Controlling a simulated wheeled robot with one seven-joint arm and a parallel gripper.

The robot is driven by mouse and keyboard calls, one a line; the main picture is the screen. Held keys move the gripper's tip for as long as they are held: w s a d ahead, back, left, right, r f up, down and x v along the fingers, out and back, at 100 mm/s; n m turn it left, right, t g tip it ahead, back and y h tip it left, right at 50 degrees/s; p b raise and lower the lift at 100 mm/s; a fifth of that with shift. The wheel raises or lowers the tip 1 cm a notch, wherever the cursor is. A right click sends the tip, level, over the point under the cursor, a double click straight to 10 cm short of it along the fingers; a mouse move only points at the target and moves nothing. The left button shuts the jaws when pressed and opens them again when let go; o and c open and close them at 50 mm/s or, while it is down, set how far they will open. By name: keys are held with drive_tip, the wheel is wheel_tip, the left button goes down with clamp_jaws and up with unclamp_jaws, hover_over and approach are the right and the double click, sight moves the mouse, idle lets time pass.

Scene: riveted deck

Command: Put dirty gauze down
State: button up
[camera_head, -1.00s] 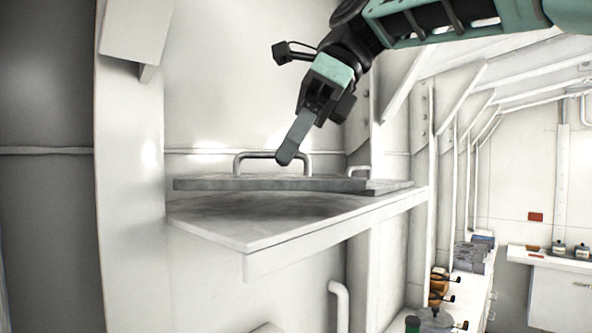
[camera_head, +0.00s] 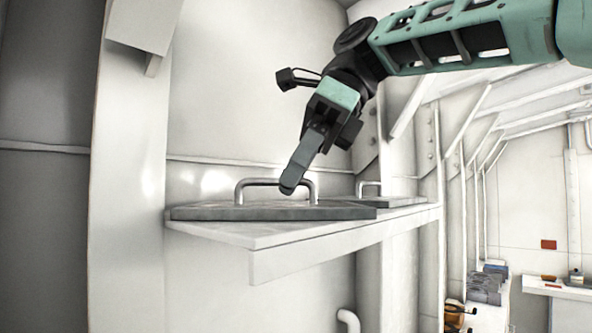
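A flat grey panel (camera_head: 225,213) with a metal bar handle (camera_head: 243,186) lies level, on or just above the front left of a white shelf (camera_head: 320,241). It looks like the gauze, though its mesh and any dirt do not show. My gripper (camera_head: 290,186) points down at the middle of the handle. The near finger overlaps the bar and hides part of it. The far finger is hidden, but the gripper looks shut on the handle. I cannot tell whether a thin gap is left under the panel.
A second grey panel (camera_head: 408,202) with its own handle (camera_head: 369,185) lies at the shelf's right end, close to the first. White wall frames stand to the right. A pipe (camera_head: 348,320) is below the shelf. Far right is a lower counter with grey boxes (camera_head: 487,287).

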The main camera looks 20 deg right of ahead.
drive_tip(key=shift+r, duration=0.15)
drive_tip(key=p+v, duration=0.2)
drive_tip(key=v, duration=1)
idle(0.3)
